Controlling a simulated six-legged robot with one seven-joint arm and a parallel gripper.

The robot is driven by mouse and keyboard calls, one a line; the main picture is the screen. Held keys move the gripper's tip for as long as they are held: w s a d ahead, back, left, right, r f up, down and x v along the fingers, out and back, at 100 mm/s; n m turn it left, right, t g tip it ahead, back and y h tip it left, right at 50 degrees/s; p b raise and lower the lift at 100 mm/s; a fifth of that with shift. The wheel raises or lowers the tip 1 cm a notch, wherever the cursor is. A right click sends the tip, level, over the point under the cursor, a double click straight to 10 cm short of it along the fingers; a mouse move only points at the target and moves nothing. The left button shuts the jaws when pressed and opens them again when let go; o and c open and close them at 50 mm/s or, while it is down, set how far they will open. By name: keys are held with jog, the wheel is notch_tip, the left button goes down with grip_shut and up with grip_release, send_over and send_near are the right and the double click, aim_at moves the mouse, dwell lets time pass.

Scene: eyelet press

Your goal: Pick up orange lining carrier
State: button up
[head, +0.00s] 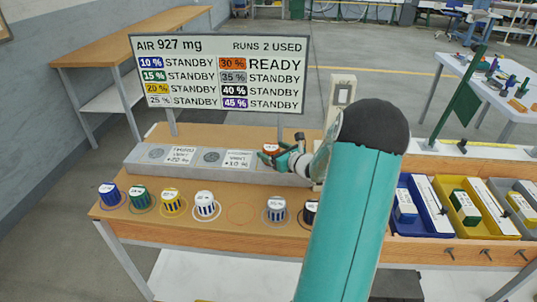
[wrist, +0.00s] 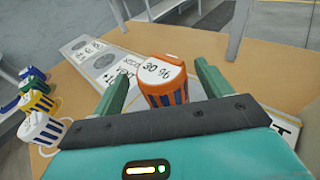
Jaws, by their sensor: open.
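The orange lining carrier (wrist: 165,78) has a white top marked 30 % and dark slots in its side. In the wrist view it stands between the two green fingers of my gripper (wrist: 160,74), which are apart, with a gap visible on each side of it. In the head view only a small part of the orange carrier (head: 271,148) shows beside my gripper (head: 279,156), at the grey bar (head: 140,160). Its base is hidden, so I cannot tell exactly what it rests on.
The sign (head: 220,73) reads 30 % READY and stands behind the bar. Blue (head: 109,195), green, yellow and white carriers stand in a row in front. An orange ring (head: 240,215) on the table is empty. Coloured bins (head: 455,240) are at right.

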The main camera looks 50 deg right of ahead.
aim_at(268, 147)
jog(key=shift+x, duration=1.7)
jog(key=shift+w+d, duration=0.1)
jog(key=shift+d, duration=0.05)
jog(key=c, duration=1.2)
jog(key=shift+r, duration=0.1)
